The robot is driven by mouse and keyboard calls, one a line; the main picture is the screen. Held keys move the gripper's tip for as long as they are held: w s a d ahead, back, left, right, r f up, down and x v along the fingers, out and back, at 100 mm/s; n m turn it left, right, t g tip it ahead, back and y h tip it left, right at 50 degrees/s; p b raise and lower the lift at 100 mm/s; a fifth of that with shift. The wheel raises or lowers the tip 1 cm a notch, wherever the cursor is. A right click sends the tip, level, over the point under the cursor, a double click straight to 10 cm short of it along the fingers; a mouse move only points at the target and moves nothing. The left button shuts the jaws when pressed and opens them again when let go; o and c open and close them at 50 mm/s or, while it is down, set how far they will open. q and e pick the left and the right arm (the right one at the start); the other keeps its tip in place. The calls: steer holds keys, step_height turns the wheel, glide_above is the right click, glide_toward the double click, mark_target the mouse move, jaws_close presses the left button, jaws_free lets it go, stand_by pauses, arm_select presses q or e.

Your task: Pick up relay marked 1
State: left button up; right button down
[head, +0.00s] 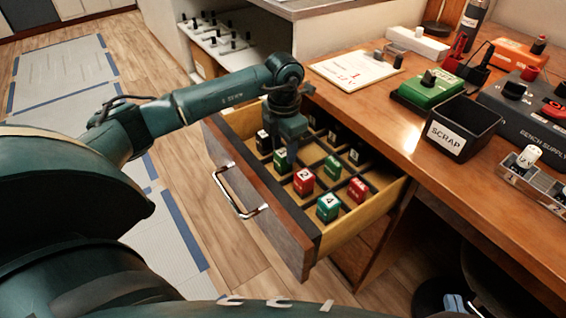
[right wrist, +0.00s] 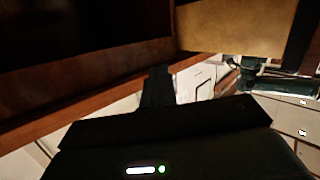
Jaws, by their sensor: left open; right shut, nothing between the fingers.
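An open wooden drawer (head: 300,262) is divided into compartments holding relays. A red relay marked 2 (head: 303,181) and a green relay marked 4 (head: 328,206) stand near its front. Another red relay (head: 357,189), a green relay (head: 282,161) and a black relay (head: 263,142) have marks too small to read surely. I cannot tell which relay is marked 1. My left gripper (head: 288,140) is open above the drawer's left-middle compartments, hiding some of them. My right gripper (right wrist: 157,88) is shut and empty in the right wrist view, outside the head view.
The wooden bench (head: 385,115) stands right of the drawer. It bears a black SCRAP bin (head: 463,128), a green device (head: 430,88), a bench supply (head: 525,100) and a paper (head: 355,68). A metal handle (head: 238,195) sticks out from the drawer front.

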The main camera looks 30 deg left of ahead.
mark_target(283, 153)
arm_select(q)
step_height(283, 153, down, 5)
steer(key=shift+a+r+b, duration=0.1)
steer(key=shift+b, duration=0.55)
arm_select(e)
steer(key=shift+w+a+n+t+y, duration=0.2)
steer(key=shift+n+t+y, duration=0.1)
steer(key=shift+t, duration=0.1)
arm_select(q)
steer(key=shift+c, duration=0.5)
steer(key=c, duration=0.7)
steer(key=shift+o, duration=0.2)
